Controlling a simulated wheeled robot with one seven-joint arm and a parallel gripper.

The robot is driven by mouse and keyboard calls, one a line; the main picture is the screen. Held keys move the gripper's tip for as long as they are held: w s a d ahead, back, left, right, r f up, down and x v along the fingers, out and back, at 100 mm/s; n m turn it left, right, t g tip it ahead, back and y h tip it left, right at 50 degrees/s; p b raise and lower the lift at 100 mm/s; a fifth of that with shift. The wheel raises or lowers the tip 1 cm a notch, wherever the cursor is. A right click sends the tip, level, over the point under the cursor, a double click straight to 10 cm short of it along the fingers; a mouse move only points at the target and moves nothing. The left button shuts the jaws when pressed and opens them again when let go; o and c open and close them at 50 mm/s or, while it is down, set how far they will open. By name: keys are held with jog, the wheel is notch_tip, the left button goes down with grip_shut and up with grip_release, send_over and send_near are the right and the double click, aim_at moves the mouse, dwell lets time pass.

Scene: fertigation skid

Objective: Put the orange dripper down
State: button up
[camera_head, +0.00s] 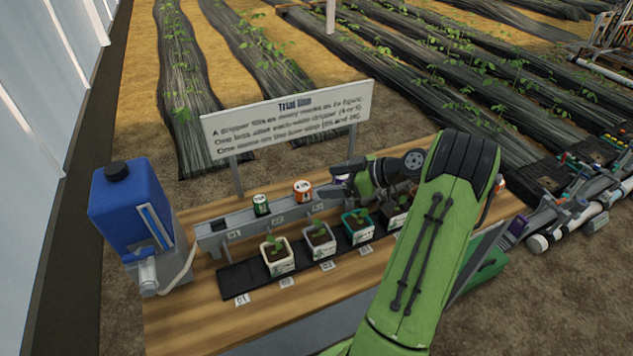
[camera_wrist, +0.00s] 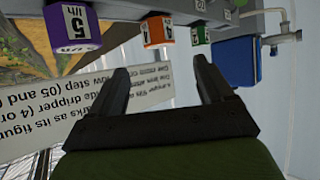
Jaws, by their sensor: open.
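The orange dripper (camera_head: 302,191) sits upright on the grey rail (camera_head: 235,226), right of a green dripper (camera_head: 261,205). In the wrist view the orange dripper (camera_wrist: 157,30) has a white number face and stays against the rail, beyond my fingertips. My gripper (camera_head: 338,187) is just right of the orange dripper in the head view. In the wrist view my gripper (camera_wrist: 160,72) is open, with nothing between its two fingers.
Potted seedlings (camera_head: 278,256) stand on a black strip before the rail. A blue jug (camera_head: 132,205) is at the left end of the wooden bench (camera_head: 185,325). A white sign (camera_head: 290,118) stands close behind the rail. My arm hides the bench's right part.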

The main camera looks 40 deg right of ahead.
jog(key=a+r+g+h, duration=0.15)
jog(key=a+r, duration=0.25)
jog(key=a, duration=0.5)
jog(key=a+r+g+h, duration=0.1)
jog(key=a+r+g, duration=0.25)
jog(key=a, duration=0.55)
jog(key=s+a+r+m+h, duration=0.2)
jog(key=s+a+r, duration=0.2)
jog(key=s+a, duration=0.35)
jog(key=s+a+m+h, duration=0.1)
jog(key=s+m, duration=0.3)
jog(key=s, duration=0.8)
jog(key=shift+s+f, duration=0.25)
jog(key=shift+s, duration=0.15)
